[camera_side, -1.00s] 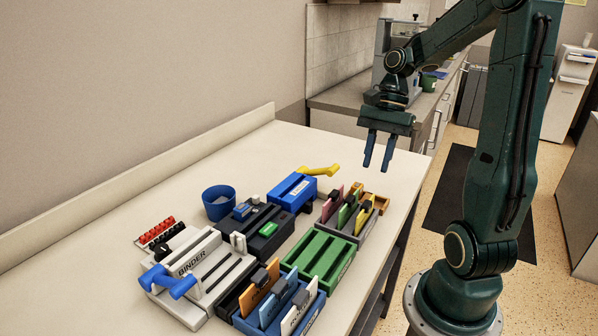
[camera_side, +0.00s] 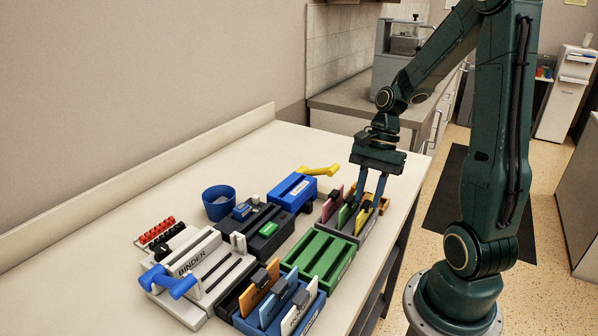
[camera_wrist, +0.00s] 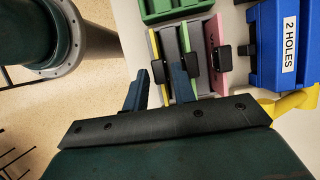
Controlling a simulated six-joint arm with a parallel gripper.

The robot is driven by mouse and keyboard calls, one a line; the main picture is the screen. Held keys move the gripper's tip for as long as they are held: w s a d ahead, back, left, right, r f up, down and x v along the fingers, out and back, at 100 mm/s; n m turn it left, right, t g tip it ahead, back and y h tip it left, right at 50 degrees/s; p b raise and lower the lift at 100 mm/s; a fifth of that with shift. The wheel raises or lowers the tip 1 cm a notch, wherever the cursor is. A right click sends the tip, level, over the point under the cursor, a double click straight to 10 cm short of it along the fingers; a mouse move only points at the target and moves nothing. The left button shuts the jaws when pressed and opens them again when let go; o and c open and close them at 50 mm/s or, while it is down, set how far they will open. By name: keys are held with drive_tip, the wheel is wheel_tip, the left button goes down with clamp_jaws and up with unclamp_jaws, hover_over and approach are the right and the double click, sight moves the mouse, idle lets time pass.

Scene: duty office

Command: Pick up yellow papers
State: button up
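The yellow papers (camera_side: 362,217) stand upright in the right part of a grey rack (camera_side: 338,231), beside the green and pink papers. In the wrist view, the yellow papers (camera_wrist: 153,44) show as a thin strip with a black clip (camera_wrist: 158,72). My gripper (camera_side: 368,203) is open and pointing down, low over the rack. In the wrist view, my gripper's fingers (camera_wrist: 158,88) lie on either side of the yellow papers' line, with the right finger near the green papers (camera_wrist: 186,45). The fingers partly hide the papers, and I cannot tell whether they touch.
A green slotted rack (camera_side: 318,257) stands in front. The blue hole punch (camera_side: 292,190) with its yellow handle (camera_side: 318,171) is to the left. The table's right edge is close.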

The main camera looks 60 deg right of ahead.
sight(367, 203)
drive_tip(key=shift+x, duration=2.2)
drive_tip(key=shift+c, duration=0.3)
clamp_jaws()
